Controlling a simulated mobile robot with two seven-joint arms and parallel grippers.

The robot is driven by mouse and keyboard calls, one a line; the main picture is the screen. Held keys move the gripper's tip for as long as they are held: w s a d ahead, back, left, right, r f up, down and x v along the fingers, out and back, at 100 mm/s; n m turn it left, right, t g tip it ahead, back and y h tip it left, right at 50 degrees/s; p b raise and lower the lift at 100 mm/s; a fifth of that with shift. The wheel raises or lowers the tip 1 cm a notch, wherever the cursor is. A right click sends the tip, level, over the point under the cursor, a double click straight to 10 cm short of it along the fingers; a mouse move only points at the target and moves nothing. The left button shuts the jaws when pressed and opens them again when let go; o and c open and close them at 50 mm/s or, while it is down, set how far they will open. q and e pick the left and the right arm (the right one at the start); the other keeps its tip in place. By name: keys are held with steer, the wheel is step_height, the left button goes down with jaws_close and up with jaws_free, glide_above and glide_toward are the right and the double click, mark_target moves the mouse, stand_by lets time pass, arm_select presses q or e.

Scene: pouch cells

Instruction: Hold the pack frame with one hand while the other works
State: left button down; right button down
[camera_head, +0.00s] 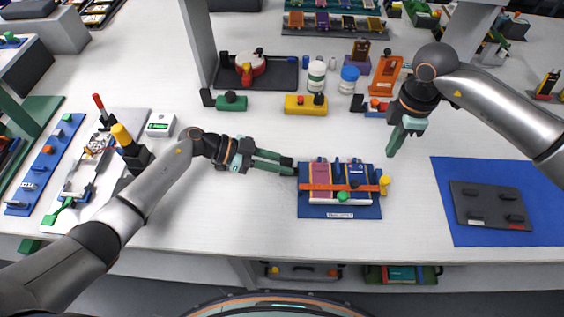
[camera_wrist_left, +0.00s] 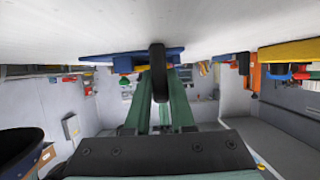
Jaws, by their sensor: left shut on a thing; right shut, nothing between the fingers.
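The pack frame (camera_head: 340,211) is a blue tray near the front middle of the table, with pouch cells (camera_head: 321,178) in it and an orange bar (camera_head: 331,187) across them. A green knob is on the front of the bar and a yellow knob at its right end. My left gripper (camera_head: 288,166) reaches in from the left and is shut on a black tab at the frame's left side. In the left wrist view, the green fingers (camera_wrist_left: 159,100) close around this dark tab, with the blue frame (camera_wrist_left: 110,58) behind. My right gripper (camera_head: 393,146) is shut and empty, above and right of the frame.
A blue mat (camera_head: 466,225) with a dark plate (camera_head: 492,207) lies at right. White jars (camera_head: 316,76), a yellow block (camera_head: 304,104) and an orange stand (camera_head: 387,76) stand behind. Bare table surrounds the frame.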

arm_select(q)
steer(key=c, duration=0.7)
jaws_free()
